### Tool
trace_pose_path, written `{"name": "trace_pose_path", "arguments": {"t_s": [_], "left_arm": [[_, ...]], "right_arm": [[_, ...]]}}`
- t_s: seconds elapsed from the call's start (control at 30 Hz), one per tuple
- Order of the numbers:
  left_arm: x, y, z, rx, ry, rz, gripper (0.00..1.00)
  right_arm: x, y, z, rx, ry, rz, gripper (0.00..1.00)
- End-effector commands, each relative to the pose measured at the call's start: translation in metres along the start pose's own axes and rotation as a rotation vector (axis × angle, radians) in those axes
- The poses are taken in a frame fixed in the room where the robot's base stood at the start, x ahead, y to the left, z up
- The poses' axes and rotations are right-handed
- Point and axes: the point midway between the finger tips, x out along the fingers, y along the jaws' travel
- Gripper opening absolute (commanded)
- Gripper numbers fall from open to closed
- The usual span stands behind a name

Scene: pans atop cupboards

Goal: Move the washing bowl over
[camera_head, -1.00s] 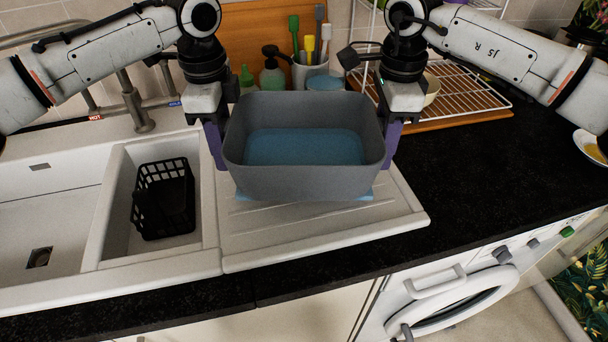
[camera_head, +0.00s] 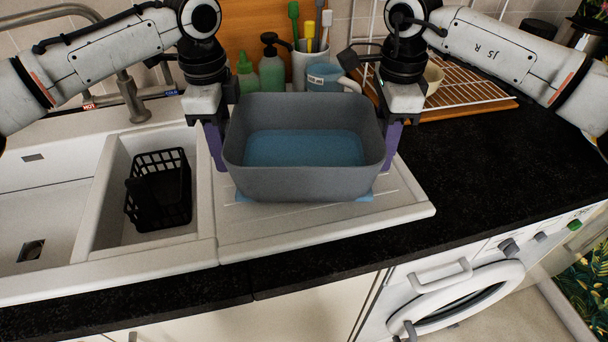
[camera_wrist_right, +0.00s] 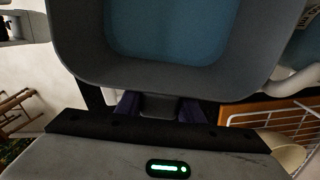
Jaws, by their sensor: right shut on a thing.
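The washing bowl (camera_head: 303,182) is a grey rectangular tub with a blue floor, level at the white draining board in the head view. Its wall also shows in the right wrist view (camera_wrist_right: 160,82). My left gripper (camera_head: 215,147) is at the bowl's left wall, with a purple finger outside it; its inner grip is hidden. My right gripper (camera_head: 392,147) is shut on the bowl's right wall. Blue edges show under the bowl's front corners. I cannot tell whether the bowl touches the board.
The draining board (camera_head: 300,226) adjoins a sink with a black basket (camera_head: 160,190) on the left. Behind the bowl stand green bottles (camera_head: 271,72), a brush holder and a blue mug (camera_head: 326,78). A white wire rack (camera_head: 470,60) is behind right. Black worktop (camera_head: 480,170) at right is clear.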

Motion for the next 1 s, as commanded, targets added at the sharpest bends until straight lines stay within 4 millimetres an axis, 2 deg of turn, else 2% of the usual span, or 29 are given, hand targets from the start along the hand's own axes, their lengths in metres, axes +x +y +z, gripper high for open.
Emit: {"name": "trace_pose_path", "arguments": {"t_s": [0.23,0.27,0.37,0.73,0.87,1.0], "left_arm": [[0.017,0.0,-0.001,0.0,0.002,-0.002,0.0],[0.016,0.0,-0.001,0.0,0.001,-0.001,0.38],[0.014,0.0,-0.001,0.0,0.001,0.0,0.53],[0.009,0.0,0.0,0.0,0.001,-0.001,0.53],[-0.009,-0.001,-0.001,0.0,0.002,-0.003,0.53],[-0.04,-0.001,-0.001,0.0,0.003,-0.004,0.53]], "right_arm": [[0.017,0.0,0.001,-0.001,-0.002,-0.002,0.0],[0.016,0.0,0.001,-0.001,-0.001,-0.001,0.38],[0.015,0.0,0.001,-0.001,-0.001,0.0,0.53],[0.014,0.0,0.0,0.0,0.0,0.0,0.53],[0.014,0.0,0.0,0.0,0.0,0.0,0.53],[0.015,0.0,0.0,0.0,0.0,0.0,0.53]]}}
